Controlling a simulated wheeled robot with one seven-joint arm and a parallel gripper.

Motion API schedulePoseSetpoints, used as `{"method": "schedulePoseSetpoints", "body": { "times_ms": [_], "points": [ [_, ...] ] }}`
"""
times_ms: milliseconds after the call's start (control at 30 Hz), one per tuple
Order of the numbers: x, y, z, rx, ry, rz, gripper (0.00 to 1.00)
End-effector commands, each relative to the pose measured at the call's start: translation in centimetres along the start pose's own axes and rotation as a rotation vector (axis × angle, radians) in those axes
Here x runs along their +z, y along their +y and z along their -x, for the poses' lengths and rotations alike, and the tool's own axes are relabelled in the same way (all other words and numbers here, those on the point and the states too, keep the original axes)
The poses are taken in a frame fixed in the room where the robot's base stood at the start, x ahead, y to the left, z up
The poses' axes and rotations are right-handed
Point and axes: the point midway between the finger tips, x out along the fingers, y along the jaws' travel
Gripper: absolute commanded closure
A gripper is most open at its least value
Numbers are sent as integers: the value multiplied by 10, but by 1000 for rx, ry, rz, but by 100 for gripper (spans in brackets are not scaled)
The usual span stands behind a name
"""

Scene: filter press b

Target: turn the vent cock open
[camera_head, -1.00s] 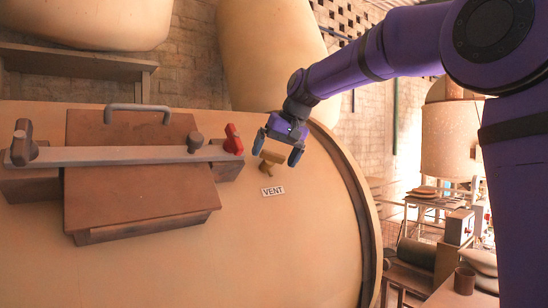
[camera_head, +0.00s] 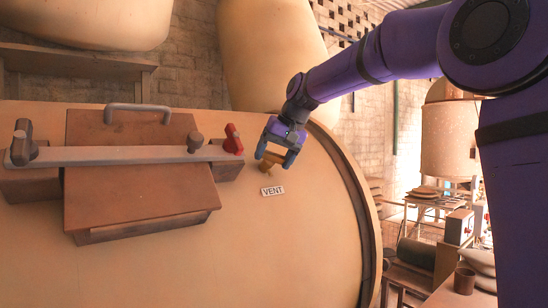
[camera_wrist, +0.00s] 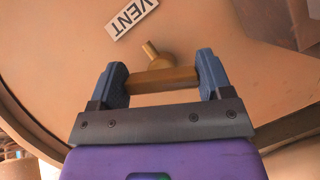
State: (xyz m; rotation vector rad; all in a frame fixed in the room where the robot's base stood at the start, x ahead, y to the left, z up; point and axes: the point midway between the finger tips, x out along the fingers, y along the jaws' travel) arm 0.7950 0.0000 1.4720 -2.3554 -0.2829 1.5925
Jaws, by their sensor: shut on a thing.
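The vent cock is a small brass tap (camera_wrist: 152,62) on the round cream vessel face (camera_head: 290,250), just above the white VENT label (camera_head: 272,191). Its brass bar handle (camera_wrist: 160,80) lies crosswise between the two blue fingers in the wrist view. My gripper (camera_head: 276,156) is shut on that handle, one finger at each end. The short brass stub of the cock points toward the VENT label in the wrist view. In the head view the gripper hides most of the handle, and only a little brass (camera_head: 268,160) shows below it.
A brown hatch (camera_head: 140,180) with a grey crossbar (camera_head: 120,155) and a handle lies left of the gripper. A red knob (camera_head: 233,140) at the bar's right end is close to the gripper. The vessel face below the label is clear.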

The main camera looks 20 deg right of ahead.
Motion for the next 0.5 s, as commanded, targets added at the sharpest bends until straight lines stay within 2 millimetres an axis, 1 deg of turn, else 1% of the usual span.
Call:
{"method": "schedulePoseSetpoints", "body": {
  "times_ms": [167, 500],
  "points": [
    [0, 0, 0, -38, 0, -83, 51],
    [0, -1, 1, -162, 1, -354, 51]
  ]
}}
